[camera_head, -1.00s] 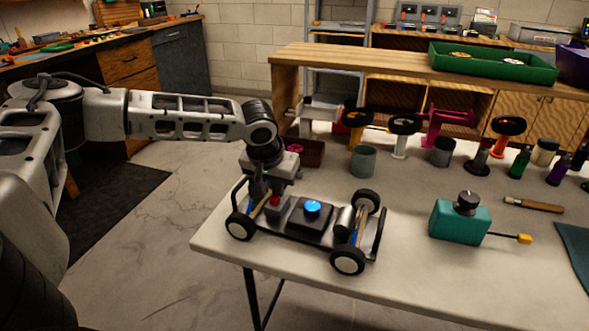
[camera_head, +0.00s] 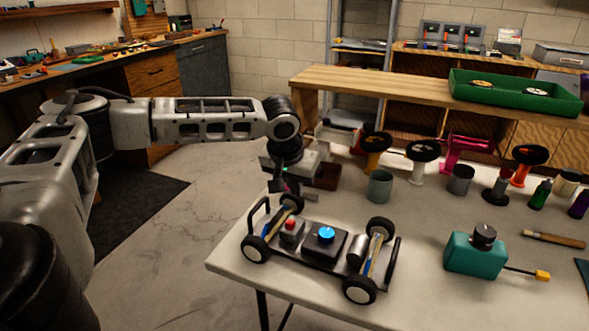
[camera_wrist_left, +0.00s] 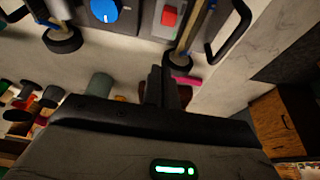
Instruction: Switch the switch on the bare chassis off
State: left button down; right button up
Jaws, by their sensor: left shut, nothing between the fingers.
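The bare chassis (camera_head: 310,255) stands on its wheels near the left end of the pale table. A small grey box on it carries a red switch (camera_head: 291,225), beside a black box with a blue knob (camera_head: 326,234). Whether the switch is on or off I cannot tell. In the left wrist view the red switch (camera_wrist_left: 169,16) and blue knob (camera_wrist_left: 104,11) show at the top edge. My left gripper (camera_head: 277,186) is shut and empty, just behind and above the chassis, apart from the switch. Its fingers (camera_wrist_left: 165,85) are together in the wrist view. My right gripper is not in view.
A teal box (camera_head: 473,258) with a dark knob and yellow-tipped lead sits to the right. Behind are a grey-green cup (camera_head: 380,187), a brown bin (camera_head: 327,177) and several wheel-topped stands. The table between the chassis and the teal box is clear.

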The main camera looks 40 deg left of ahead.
pick_arm(q)
jog(key=v, duration=0.4)
dwell(0.6)
